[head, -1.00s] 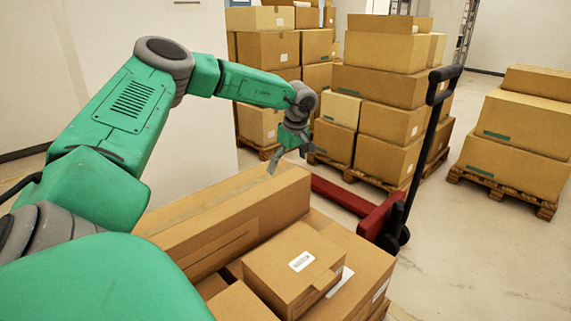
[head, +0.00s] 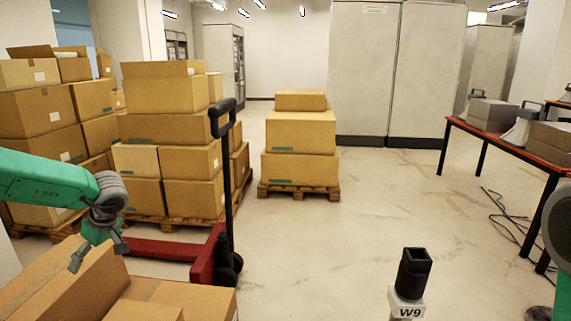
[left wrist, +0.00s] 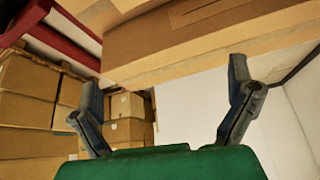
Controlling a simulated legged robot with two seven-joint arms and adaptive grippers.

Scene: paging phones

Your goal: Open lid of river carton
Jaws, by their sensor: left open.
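My left gripper (head: 97,252) is at the left of the head view, fingers pointing down beside a long brown carton (head: 62,285). Its two fingers stand wide apart with nothing between them in the left wrist view (left wrist: 164,80). That view also shows a long brown carton face (left wrist: 200,38) beyond the fingers. I see no label that tells which carton is the river one. My right gripper is not in view; only part of my right arm shows at the right edge.
A red pallet jack (head: 208,255) stands beside the near cartons. Stacked cartons (head: 165,90) and a smaller pallet stack (head: 300,140) stand behind. A table (head: 510,138) with grey devices is at right. The middle floor is clear.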

